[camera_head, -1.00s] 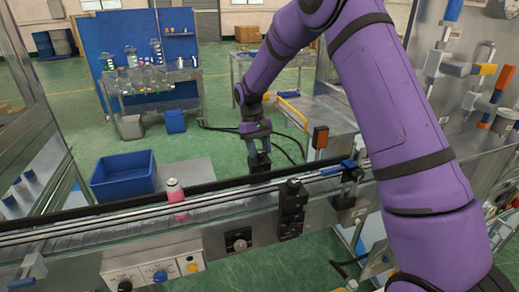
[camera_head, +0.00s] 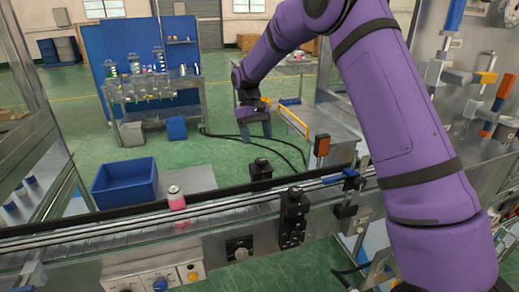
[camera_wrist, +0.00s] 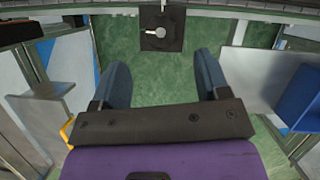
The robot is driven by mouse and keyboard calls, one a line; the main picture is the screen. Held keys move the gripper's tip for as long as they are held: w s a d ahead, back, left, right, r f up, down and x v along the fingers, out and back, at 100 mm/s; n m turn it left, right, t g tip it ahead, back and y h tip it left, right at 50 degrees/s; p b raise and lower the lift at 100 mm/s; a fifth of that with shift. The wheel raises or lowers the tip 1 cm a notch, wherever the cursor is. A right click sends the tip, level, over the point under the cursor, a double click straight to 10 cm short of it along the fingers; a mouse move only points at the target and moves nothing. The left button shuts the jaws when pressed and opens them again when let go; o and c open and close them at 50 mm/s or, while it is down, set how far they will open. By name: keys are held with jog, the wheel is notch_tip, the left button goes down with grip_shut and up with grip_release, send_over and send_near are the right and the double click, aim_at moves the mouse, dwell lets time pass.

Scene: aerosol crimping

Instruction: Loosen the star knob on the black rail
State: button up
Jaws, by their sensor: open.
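The black rail (camera_head: 115,213) runs along the far side of the conveyor. A black block with a round dark knob on top (camera_head: 260,164) stands at this rail, and I take it for the star knob; its star shape is too small to make out. In the wrist view a square black block with a pale lever-like piece (camera_wrist: 160,32) shows at the top centre, beyond my fingertips. My gripper (camera_head: 256,136) is beyond and above the knob, apart from it. Its two fingers (camera_wrist: 160,72) are spread with only green floor between them.
A pink can with a grey top (camera_head: 176,197) stands on the conveyor, left of the knob. A blue bin (camera_head: 125,184) sits behind the rail. A second black block (camera_head: 293,215) is on the conveyor's near side. An orange-fronted post (camera_head: 322,148) stands to the right.

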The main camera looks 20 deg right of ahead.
jog(key=shift+v, duration=1.8)
jog(key=shift+c, duration=0.4)
dwell(0.6)
